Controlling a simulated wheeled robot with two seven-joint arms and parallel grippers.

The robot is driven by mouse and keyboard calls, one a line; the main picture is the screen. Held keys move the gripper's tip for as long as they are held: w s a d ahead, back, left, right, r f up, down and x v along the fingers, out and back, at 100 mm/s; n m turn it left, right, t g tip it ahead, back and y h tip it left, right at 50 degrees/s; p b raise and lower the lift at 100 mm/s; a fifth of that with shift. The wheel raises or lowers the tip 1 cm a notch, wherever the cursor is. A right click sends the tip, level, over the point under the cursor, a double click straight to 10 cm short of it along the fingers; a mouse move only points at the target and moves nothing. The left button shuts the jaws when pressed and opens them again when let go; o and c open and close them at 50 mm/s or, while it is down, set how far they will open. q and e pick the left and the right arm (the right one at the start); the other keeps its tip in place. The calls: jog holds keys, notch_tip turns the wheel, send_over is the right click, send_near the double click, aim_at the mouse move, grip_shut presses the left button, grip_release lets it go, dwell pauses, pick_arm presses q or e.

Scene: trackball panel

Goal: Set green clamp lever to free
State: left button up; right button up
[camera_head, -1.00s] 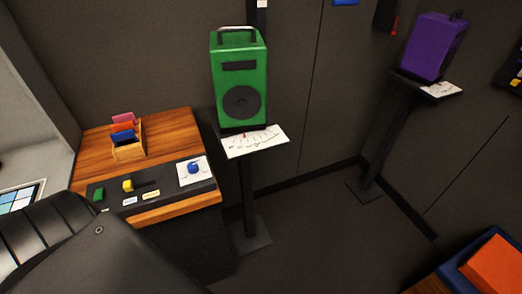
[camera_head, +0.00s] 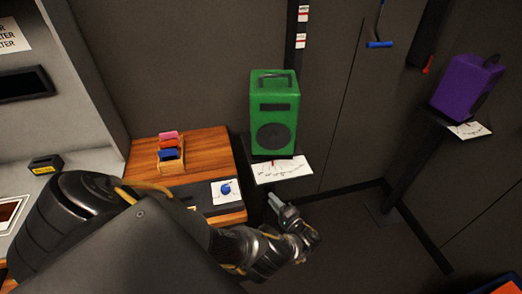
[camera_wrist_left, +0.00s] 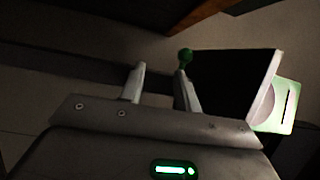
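A small green ball knob (camera_wrist_left: 185,57), which looks like the end of the green clamp lever, shows in the left wrist view just beyond my right-hand finger. Whether they touch I cannot tell. The lever's shaft is mostly hidden, and I cannot make out the lever in the head view. My left gripper (camera_head: 279,203) is below the front of the green speaker's stand. In the left wrist view the gripper (camera_wrist_left: 161,85) is open, with nothing visible between its fingers. The green speaker (camera_head: 274,115) stands upright on the stand above a white scale card (camera_head: 283,171). My right gripper is out of view.
A wooden desk (camera_head: 205,151) at the left holds a card box and a panel with a blue trackball (camera_head: 226,188). A purple speaker (camera_head: 466,86) stands on another stand at the right. In the left wrist view a dark plate (camera_wrist_left: 230,75) lies close right of the fingers.

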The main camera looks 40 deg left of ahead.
pick_arm(q)
jog(key=w+a+r, duration=0.2)
jog(key=a, duration=0.3)
jog(key=w+a+r+n+y+p, duration=0.1)
jog(key=w+a+r, duration=0.1)
jog(key=a, duration=0.3)
jog(key=shift+a+r, duration=0.15)
jog(key=shift+r, duration=0.45)
jog(key=shift+s, duration=0.1)
jog(key=shift+c, duration=0.3)
grip_shut()
